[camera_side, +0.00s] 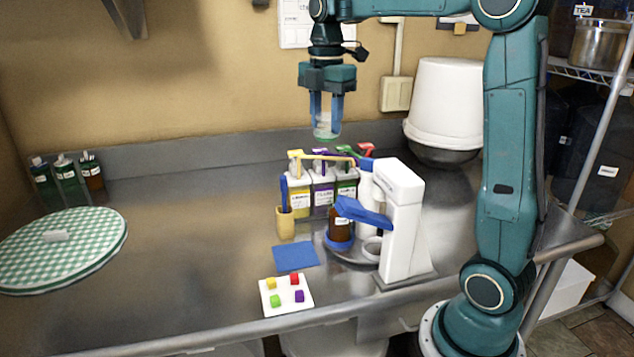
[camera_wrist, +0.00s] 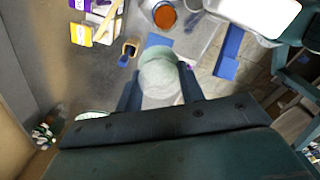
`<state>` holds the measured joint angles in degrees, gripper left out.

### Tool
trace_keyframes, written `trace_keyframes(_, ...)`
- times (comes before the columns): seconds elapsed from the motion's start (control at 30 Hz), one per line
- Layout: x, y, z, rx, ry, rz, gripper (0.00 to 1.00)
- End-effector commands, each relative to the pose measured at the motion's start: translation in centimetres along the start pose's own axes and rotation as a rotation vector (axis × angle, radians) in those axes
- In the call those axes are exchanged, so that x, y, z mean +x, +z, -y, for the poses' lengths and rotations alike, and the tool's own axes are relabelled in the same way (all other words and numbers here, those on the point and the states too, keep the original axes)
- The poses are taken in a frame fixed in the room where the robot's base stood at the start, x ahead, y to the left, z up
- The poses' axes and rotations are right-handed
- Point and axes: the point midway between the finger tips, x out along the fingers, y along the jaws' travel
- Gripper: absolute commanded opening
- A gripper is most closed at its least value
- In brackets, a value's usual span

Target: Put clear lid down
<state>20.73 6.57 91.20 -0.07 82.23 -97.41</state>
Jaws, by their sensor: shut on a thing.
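My gripper (camera_side: 326,122) points down, high above the counter near the back wall. Its two blue fingers are shut on the clear lid (camera_side: 325,131), a small pale see-through piece held at the fingertips. In the wrist view the lid (camera_wrist: 160,80) shows as a pale greenish round shape between the fingers, partly hiding what lies below. It touches nothing but the fingers.
A blue mat (camera_side: 295,257) and white tray of coloured cubes (camera_side: 286,309) lie in front. The counter's left middle (camera_side: 190,245) is clear.

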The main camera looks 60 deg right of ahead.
Motion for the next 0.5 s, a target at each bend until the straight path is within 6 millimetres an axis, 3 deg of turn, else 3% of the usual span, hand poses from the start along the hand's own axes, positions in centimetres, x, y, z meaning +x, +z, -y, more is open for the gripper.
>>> trace_keyframes(0.3, 4.9, -5.0, -2.0, 0.182, -0.004, 0.0, 0.16)
trace_keyframes(0.5, 6.8, -7.0, -2.6, 0.263, -0.002, 0.0, 0.16)
